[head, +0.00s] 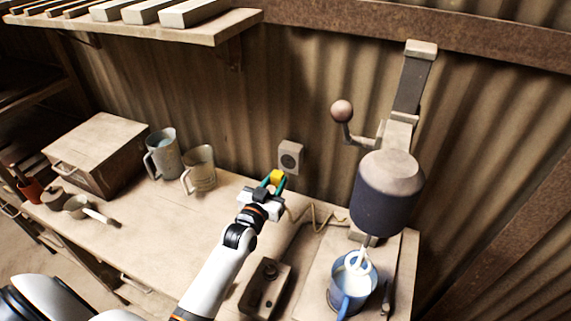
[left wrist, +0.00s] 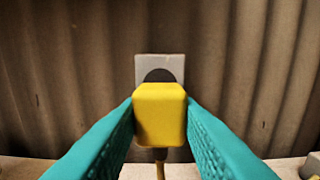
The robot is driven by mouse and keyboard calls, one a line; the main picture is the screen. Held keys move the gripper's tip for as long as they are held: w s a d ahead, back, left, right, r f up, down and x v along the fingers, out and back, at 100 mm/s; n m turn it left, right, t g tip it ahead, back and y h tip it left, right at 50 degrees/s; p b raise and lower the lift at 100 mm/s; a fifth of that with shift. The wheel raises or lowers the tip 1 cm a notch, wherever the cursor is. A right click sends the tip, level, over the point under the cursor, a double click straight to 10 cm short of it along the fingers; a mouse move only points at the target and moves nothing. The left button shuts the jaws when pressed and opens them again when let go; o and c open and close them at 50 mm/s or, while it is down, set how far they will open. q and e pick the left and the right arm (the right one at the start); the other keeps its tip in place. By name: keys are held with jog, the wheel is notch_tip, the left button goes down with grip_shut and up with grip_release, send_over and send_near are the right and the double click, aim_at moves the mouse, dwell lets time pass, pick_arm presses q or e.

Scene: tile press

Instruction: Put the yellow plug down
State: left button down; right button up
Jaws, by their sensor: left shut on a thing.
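The yellow plug (head: 277,177) is held between the teal fingers of my left gripper (head: 271,183), above the back of the workbench (head: 150,232). In the left wrist view the yellow plug (left wrist: 160,114) fills the space between both fingertips, and its cord hangs down below it. The wall socket (head: 290,157) is on the corrugated wall just behind the plug. In the left wrist view the socket (left wrist: 160,66) shows above and behind the plug, partly hidden by it. I cannot tell the gap between plug and socket. My right gripper is not in view.
A mixer with a crank (head: 388,190) stands at right over a blue mug (head: 350,285). The bench between is largely clear.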

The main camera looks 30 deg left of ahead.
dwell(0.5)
pick_arm(q)
jog(key=s+d+r+b, duration=0.1)
jog(key=s+d, duration=0.2)
jog(key=s, duration=0.3)
jog(key=s+d+r+b, duration=0.1)
jog(key=s+d+r, duration=0.1)
jog(key=s+d, duration=0.2)
jog(key=s+d+r+h, duration=0.1)
jog(key=s+d+r, duration=0.1)
jog(key=s, duration=0.8)
jog(key=shift+d+m+b, duration=0.3)
jog(key=shift+d+b, duration=0.1)
jog(key=shift+d, duration=0.5)
